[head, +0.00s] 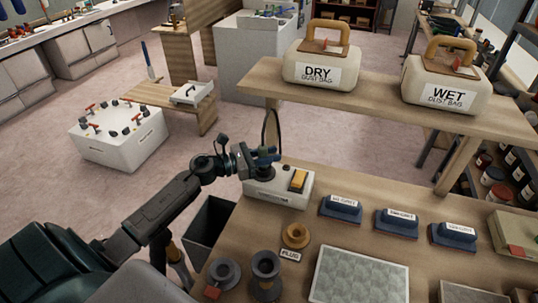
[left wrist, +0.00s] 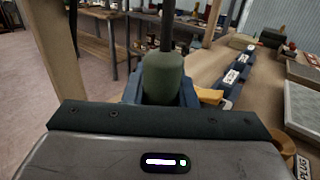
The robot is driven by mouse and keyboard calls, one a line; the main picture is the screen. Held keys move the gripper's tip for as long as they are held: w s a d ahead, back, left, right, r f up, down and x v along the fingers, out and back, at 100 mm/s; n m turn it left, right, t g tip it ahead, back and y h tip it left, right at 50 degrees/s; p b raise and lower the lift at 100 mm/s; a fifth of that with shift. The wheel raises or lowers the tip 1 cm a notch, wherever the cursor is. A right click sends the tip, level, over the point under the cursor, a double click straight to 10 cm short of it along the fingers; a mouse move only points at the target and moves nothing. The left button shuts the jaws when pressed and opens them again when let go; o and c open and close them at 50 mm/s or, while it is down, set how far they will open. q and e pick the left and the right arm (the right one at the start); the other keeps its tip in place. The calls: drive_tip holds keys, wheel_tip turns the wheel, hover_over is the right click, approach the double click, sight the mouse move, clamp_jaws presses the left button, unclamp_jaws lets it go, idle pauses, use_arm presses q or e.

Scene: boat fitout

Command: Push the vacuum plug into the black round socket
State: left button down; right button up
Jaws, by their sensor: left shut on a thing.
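My left gripper (head: 264,158) is shut on the vacuum plug, a grey-green rounded body that shows between the fingers in the left wrist view (left wrist: 163,78). A dark cord rises from the plug. In the head view the gripper is right over the left part of a white box (head: 278,199) with a yellow switch (head: 298,179). The gripper covers most of the plug there. I cannot make out the black round socket, and I cannot tell whether the plug touches it. My right gripper is not in view.
On the bench stand an orange-brown ring (head: 296,235) by a PLUG label (head: 290,254), grey flanged pieces (head: 265,264), blue sanding blocks (head: 341,209) and a pale panel (head: 358,278). A raised shelf (head: 385,86) behind carries the DRY (head: 320,67) and WET (head: 441,84) dust bags.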

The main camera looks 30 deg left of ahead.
use_arm(q)
drive_tip(key=shift+s+f+b, duration=0.1)
drive_tip(key=shift+f+b, duration=0.45)
drive_tip(key=shift+s+f, duration=0.1)
drive_tip(key=shift+f, duration=0.1)
drive_tip(key=c, duration=1.1)
unclamp_jaws()
drive_tip(key=shift+w+r, duration=0.1)
drive_tip(key=shift+w, duration=0.1)
